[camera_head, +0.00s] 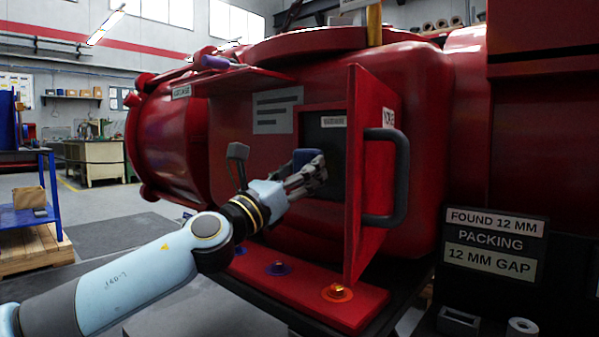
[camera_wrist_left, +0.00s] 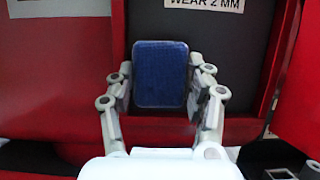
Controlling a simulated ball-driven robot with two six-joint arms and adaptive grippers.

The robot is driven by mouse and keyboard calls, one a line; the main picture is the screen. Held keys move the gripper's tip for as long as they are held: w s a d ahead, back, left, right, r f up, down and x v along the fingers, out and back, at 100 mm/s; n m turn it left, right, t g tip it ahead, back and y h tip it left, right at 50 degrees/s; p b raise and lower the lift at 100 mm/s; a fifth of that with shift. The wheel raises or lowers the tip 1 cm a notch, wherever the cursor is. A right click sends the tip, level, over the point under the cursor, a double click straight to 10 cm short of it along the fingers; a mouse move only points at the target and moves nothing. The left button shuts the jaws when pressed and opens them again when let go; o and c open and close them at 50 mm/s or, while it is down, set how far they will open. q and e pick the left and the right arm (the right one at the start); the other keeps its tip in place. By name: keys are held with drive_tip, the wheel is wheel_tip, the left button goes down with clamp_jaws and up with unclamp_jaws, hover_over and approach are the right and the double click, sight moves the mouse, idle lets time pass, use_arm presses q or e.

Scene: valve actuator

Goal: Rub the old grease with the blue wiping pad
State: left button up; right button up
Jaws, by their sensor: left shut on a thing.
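My left gripper (camera_head: 318,172) is shut on the blue wiping pad (camera_head: 306,157), at the opening in the red valve actuator housing (camera_head: 420,100). In the left wrist view the blue pad (camera_wrist_left: 160,75) sits upright between the two fingers of my left gripper (camera_wrist_left: 162,95). A dark panel (camera_wrist_left: 215,40) lies behind the pad, with a white label (camera_wrist_left: 204,4) reading "WEAR 2 MM". I cannot tell whether the pad touches the panel. No old grease can be made out; the pad may cover it. My right gripper is not in view.
An open red door (camera_head: 368,190) with a dark handle (camera_head: 398,178) stands just right of my left gripper. A red ledge (camera_head: 310,296) below carries several coloured round parts. A sign (camera_head: 490,243) reads "FOUND 12 MM PACKING 12 MM GAP". A blue-framed bench (camera_head: 30,215) stands far left.

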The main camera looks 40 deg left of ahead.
use_arm(q)
drive_tip(key=shift+w+d, duration=0.1)
drive_tip(key=shift+w, duration=0.9)
idle(0.3)
drive_tip(key=shift+s+d+r+p, duration=0.15)
drive_tip(key=shift+d+p, duration=0.35)
drive_tip(key=shift+d, duration=0.2)
drive_tip(key=shift+s+d+p, duration=0.1)
drive_tip(key=shift+d+p, duration=0.25)
drive_tip(key=shift+d, duration=0.95)
drive_tip(key=shift+w+a+f+b, duration=0.15)
drive_tip(key=shift+a+b, duration=0.2)
drive_tip(key=shift+a, duration=0.35)
drive_tip(key=shift+w+a+f+b, duration=0.15)
drive_tip(key=shift+a+b, duration=0.2)
drive_tip(key=shift+a, duration=0.35)
drive_tip(key=shift+a+r, duration=0.2)
drive_tip(key=shift+a, duration=0.45)
drive_tip(key=shift+r, duration=0.1)
drive_tip(key=shift+d, duration=0.1)
